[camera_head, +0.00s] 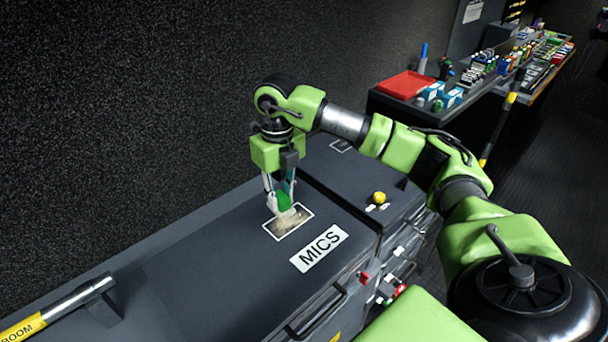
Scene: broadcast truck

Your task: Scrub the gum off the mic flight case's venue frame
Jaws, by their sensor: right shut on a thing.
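The mic flight case (230,265) is a dark grey case with a white "MICS" label (319,249) on its lid. The venue frame (269,230) is a white-outlined rectangle on the lid, above the label. A tan, brownish smear of gum (288,225) lies inside it. My right gripper (281,197) points down over the frame and is shut on a green-handled scrubber (284,201). The scrubber's pale lower end is at the upper part of the smear and seems to touch it. My left gripper is not in view.
A second dark case with a yellow ball (379,197) on it adjoins on the right. A boom pole (57,307) lies at the lower left. A counter at the back right holds a red tray (405,84) and many small items. The lid's left part is clear.

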